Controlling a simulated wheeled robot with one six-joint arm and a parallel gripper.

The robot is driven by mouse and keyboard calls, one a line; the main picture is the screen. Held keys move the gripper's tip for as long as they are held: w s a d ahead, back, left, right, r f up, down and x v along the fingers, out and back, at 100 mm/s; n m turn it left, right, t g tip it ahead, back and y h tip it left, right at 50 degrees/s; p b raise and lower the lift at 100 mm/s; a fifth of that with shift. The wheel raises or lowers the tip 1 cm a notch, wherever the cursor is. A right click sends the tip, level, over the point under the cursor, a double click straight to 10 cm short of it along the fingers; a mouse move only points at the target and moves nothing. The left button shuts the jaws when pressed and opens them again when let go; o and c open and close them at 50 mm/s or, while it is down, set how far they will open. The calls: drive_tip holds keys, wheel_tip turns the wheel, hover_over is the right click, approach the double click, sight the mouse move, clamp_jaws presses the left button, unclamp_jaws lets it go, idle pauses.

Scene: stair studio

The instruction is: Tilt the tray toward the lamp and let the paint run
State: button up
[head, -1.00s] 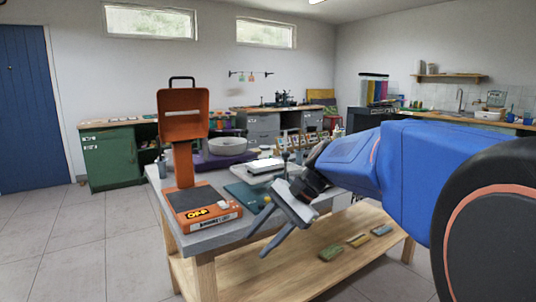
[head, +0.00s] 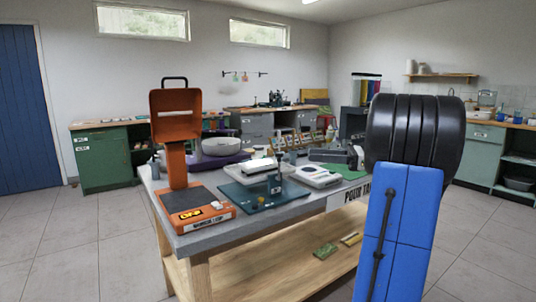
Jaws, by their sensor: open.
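A small pale tray-like plate (head: 258,165) sits on a grey post (head: 274,184) above a teal base (head: 238,195) with a yellow knob (head: 261,200), on the near table. It may be the tray; I cannot make out paint on it. An orange stand with an upright hooded head (head: 176,128) and a dark, flat base pad (head: 186,198) stands to its left. It may be the lamp. My gripper is not in view; only my blue arm link and a black joint show at the right.
The grey-topped table (head: 205,238) has a wooden lower shelf (head: 275,258) with small blocks on it. A white flat device (head: 316,177) and a green mat (head: 345,172) lie right of the teal base. Floor (head: 75,240) is clear at left.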

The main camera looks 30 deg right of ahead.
drive_tip(key=x, duration=1.7)
drive_tip(key=shift+w+a, duration=0.1)
drive_tip(key=shift+c, duration=0.5)
